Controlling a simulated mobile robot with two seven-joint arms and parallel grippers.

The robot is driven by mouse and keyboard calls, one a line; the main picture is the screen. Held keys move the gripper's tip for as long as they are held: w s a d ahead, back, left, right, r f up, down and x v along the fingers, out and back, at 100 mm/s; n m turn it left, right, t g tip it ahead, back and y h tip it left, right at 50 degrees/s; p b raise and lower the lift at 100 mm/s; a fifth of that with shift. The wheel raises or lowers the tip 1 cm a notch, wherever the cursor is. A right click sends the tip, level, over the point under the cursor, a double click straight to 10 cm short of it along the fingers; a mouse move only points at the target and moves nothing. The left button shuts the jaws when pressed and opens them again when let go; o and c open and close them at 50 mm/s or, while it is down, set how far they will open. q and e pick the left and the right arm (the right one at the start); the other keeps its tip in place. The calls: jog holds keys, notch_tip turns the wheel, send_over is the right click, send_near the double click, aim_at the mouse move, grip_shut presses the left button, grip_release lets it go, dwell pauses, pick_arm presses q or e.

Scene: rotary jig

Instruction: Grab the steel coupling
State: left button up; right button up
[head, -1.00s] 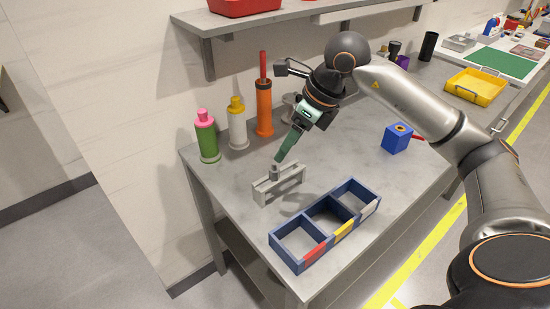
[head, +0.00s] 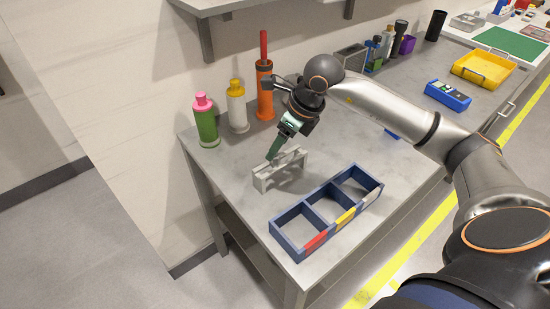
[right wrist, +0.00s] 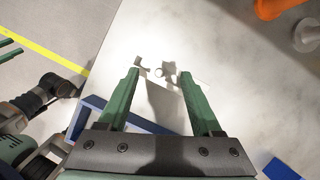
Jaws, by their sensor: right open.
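My right gripper (head: 269,160) is open, fingers pointing down at the grey slotted jig (head: 290,166) on the bench. In the right wrist view its two green fingers (right wrist: 160,76) stand apart. A small round grey piece (right wrist: 168,70), apparently the steel coupling, shows between and just beyond the fingertips, with another grey bit (right wrist: 140,62) beside it. I cannot tell whether either finger touches it. In the head view the fingers hide the coupling. Green bars (right wrist: 10,47) at the wrist view's left edge may be my left gripper; its state is unclear.
A blue three-compartment tray (head: 289,250) lies in front of the jig. A blue box (head: 447,95) and yellow tray (head: 481,71) are farther right.

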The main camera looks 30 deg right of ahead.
aim_at(275, 161)
jog(key=x, duration=0.3)
jog(key=shift+a+f, duration=0.1)
jog(key=shift+f, duration=0.05)
grip_shut()
dwell(0.4)
